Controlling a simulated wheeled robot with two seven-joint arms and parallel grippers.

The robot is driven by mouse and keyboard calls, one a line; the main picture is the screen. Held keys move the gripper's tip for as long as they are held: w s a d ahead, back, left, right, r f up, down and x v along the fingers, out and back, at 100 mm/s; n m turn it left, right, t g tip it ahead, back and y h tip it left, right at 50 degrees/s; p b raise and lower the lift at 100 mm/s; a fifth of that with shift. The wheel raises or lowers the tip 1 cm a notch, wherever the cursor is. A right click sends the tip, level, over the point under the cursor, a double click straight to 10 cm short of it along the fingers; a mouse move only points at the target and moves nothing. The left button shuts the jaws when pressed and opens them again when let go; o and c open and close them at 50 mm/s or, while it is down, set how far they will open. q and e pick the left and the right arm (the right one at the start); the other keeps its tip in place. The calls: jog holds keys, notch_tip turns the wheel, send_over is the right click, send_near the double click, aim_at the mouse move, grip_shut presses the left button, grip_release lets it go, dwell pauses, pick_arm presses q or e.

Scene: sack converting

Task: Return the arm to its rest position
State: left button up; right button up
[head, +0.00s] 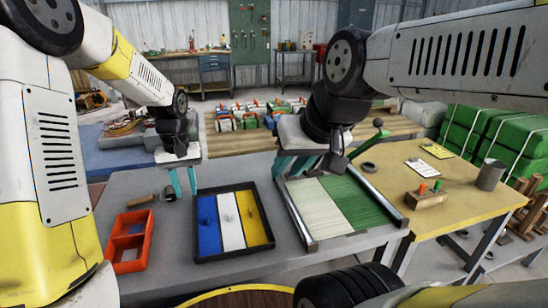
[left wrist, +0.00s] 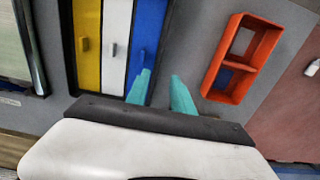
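My left gripper (head: 182,182) hangs over the grey table, behind the black tray. Its teal fingers are apart with nothing between them. In the left wrist view the open fingertips (left wrist: 160,88) show between the tray's blue panel and the orange two-compartment box (left wrist: 242,58). My right gripper (head: 293,165) is above the back edge of the metal-railed frame with pale and green material. Its teal fingers are apart, and no held thing shows. Both arms reach forward over the table.
The black tray (head: 236,255) holds blue, white and yellow panels with small knobs. The railed frame (head: 312,247) lies right of it. The orange box (head: 129,240) is at left. A yellow table (head: 462,208) holds a grey cup (head: 490,175) and a wooden block. Coloured sacks lie behind.

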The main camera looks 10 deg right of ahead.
pick_arm(q)
jog(key=s+a+r+t+h, duration=0.1)
jog(key=s+a+r+t, duration=0.1)
jog(key=s+r, duration=0.6)
jog(key=s+a+r+m+t+h, duration=0.1)
jog(key=s+a+r+t, duration=0.2)
jog(key=s+r, duration=0.6)
jog(key=s+t, duration=0.1)
jog(key=s, duration=0.3)
jog(key=shift+s+a, duration=0.15)
jog(key=shift+s, duration=0.2)
